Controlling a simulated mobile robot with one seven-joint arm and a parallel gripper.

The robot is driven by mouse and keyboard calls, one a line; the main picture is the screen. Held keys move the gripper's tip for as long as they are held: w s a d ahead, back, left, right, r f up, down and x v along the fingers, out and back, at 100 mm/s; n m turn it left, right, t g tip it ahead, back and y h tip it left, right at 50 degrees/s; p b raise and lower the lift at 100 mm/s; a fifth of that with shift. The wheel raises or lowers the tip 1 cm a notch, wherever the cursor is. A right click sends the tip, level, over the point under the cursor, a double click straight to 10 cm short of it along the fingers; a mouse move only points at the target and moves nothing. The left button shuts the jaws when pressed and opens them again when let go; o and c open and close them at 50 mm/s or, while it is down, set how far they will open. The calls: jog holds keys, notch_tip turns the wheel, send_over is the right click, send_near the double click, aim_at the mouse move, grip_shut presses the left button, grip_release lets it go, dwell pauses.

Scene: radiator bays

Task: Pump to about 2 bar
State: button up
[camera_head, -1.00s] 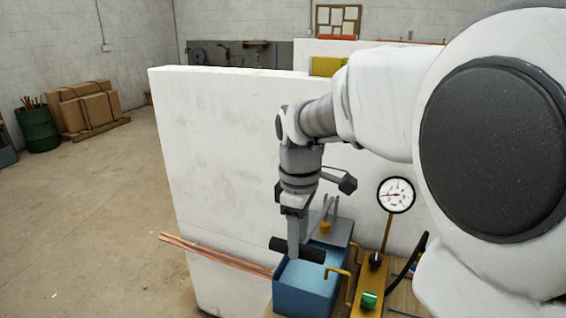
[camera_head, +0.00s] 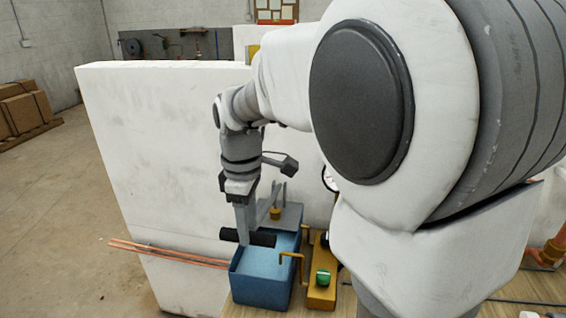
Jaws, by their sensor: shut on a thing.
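My gripper (camera_head: 245,228) points down and is shut on the black pump handle (camera_head: 262,239), which sticks out on both sides of the fingers. The handle is above the open blue tank (camera_head: 262,290) of the test pump. A grey plate with a lever linkage (camera_head: 290,213) covers the back of the tank. To its right stands a yellow block (camera_head: 320,295) with a green knob (camera_head: 323,278) and a bent brass pipe (camera_head: 288,257). The pressure gauge (camera_head: 327,180) shows only as a sliver of its left rim behind my arm. Its needle is hidden.
A white panel (camera_head: 150,140) stands right behind the pump. Copper pipes (camera_head: 165,253) stick out left of the tank. The floor at left is clear.

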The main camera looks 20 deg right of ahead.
jog(key=shift+t+h, duration=0.6)
jog(key=shift+t, duration=0.3)
jog(key=shift+s+a+f+b, duration=0.1)
jog(key=shift+s+f+b, duration=0.15)
jog(key=shift+f+b, duration=1.35)
jog(key=shift+s+a+f+b, duration=0.1)
jog(key=shift+s+f+b, duration=0.1)
jog(key=shift+f+b, duration=1.35)
jog(key=shift+r, duration=0.4)
jog(key=shift+b, duration=0.35)
